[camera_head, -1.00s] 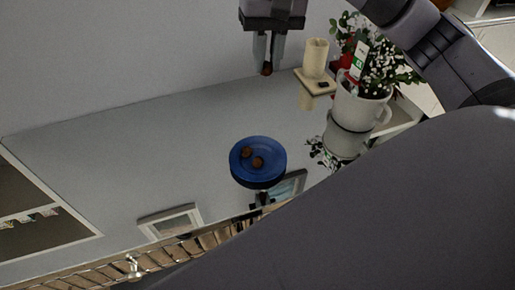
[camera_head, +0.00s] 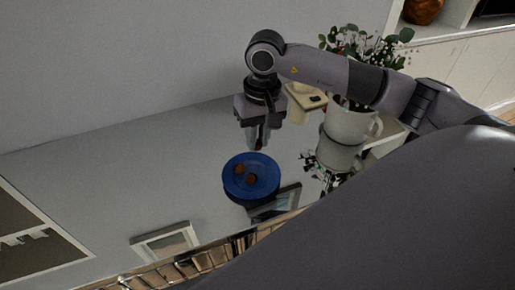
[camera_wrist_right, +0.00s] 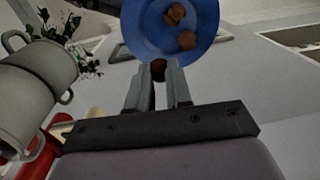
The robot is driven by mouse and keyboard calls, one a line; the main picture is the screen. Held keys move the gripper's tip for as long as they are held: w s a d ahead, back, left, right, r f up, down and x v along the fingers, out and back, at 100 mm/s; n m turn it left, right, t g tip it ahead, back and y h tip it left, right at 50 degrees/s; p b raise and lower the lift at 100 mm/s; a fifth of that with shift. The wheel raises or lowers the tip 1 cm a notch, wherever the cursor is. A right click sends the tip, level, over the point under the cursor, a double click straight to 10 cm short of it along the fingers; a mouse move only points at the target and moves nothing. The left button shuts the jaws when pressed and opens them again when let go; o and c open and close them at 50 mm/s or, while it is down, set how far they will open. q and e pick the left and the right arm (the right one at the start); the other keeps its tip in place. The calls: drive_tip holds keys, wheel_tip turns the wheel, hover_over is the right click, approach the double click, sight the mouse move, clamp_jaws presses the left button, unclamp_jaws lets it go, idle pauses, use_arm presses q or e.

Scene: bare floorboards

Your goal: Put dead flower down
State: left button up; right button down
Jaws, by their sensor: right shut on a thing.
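My right gripper (camera_head: 258,140) points down just behind the far rim of the blue plate (camera_head: 268,185). It is shut on a small dark brown dead flower (camera_wrist_right: 158,70), which shows between the fingertips in the right wrist view and appears close to the rim; I cannot tell whether they touch. Two similar brown dead flowers (camera_head: 240,168) (camera_head: 251,180) lie on the plate, and they also show in the right wrist view (camera_wrist_right: 176,14) (camera_wrist_right: 187,40). My left gripper is not in view.
A white mug-like pot (camera_head: 345,125) with leafy flowers stands right of the gripper, partly behind my right arm. A candle on a stand (camera_head: 305,97) is beside it. A picture frame (camera_head: 165,243) lies at the lower left. The grey surface left of the plate is clear.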

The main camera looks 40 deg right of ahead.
sight(259, 140)
wheel_tip(259, 140, down, 4)
drive_tip(key=shift+f, duration=0.25)
drive_tip(key=shift+f+b, duration=0.35)
drive_tip(key=shift+b, duration=0.05)
drive_tip(key=c, duration=1.1)
unclamp_jaws()
drive_tip(key=shift+r, duration=0.1)
drive_tip(key=shift+o, duration=0.2)
drive_tip(key=shift+r+p, duration=0.4)
drive_tip(key=shift+p, duration=0.15)
drive_tip(key=r, duration=0.8)
drive_tip(key=r+b, duration=0.1)
drive_tip(key=r, duration=0.3)
drive_tip(key=shift+s+d, duration=0.1)
drive_tip(key=shift+d, duration=0.3)
drive_tip(key=shift+f, duration=0.1)
